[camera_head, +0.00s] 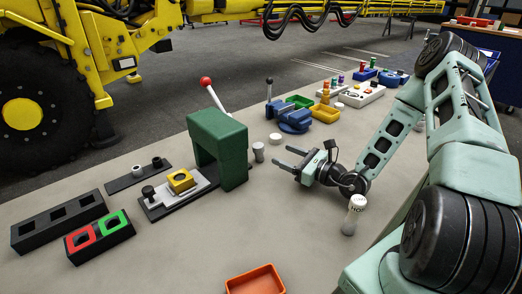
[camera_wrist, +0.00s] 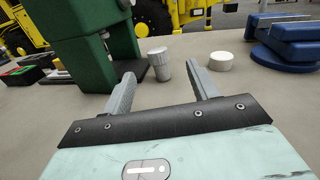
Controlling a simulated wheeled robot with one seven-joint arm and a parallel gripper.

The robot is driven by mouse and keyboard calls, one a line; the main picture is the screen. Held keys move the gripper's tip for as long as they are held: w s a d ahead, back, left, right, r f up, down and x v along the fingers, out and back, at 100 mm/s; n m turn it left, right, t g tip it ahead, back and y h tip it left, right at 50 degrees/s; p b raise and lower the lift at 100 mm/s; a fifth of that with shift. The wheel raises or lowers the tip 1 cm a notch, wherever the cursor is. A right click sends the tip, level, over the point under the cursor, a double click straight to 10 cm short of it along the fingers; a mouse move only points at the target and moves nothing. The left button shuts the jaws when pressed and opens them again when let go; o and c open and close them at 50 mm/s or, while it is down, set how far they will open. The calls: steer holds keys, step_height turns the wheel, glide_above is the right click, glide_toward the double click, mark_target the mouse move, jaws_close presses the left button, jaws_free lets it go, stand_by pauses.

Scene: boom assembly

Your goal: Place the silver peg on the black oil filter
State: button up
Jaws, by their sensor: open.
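The silver peg (camera_head: 258,151) stands upright on the table just right of the green press. In the wrist view the silver peg (camera_wrist: 160,65) shows ahead of my gripper, between the lines of the two fingers. My gripper (camera_head: 287,158) is open and empty, its fingers pointing left toward the peg and apart from it. It also shows in the wrist view (camera_wrist: 158,78). A small black cylindrical piece (camera_head: 148,192) stands on the grey fixture left of the press. I cannot tell for sure whether this is the black oil filter.
The green press (camera_head: 220,145) with its red-knobbed lever stands left of the peg. A white puck (camera_head: 275,138) and a blue vise (camera_head: 290,117) lie behind. A white bottle (camera_head: 354,215) and an orange tray (camera_head: 255,281) are in front.

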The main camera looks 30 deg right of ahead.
mark_target(255, 144)
steer(key=x, duration=0.6)
steer(key=shift+w+a+p, duration=0.15)
steer(key=shift+w+p, duration=0.1)
steer(key=shift+p, duration=0.15)
steer(key=shift+p+x, duration=0.55)
steer(key=shift+x, duration=2.5)
steer(key=shift+a, duration=0.2)
jaws_close()
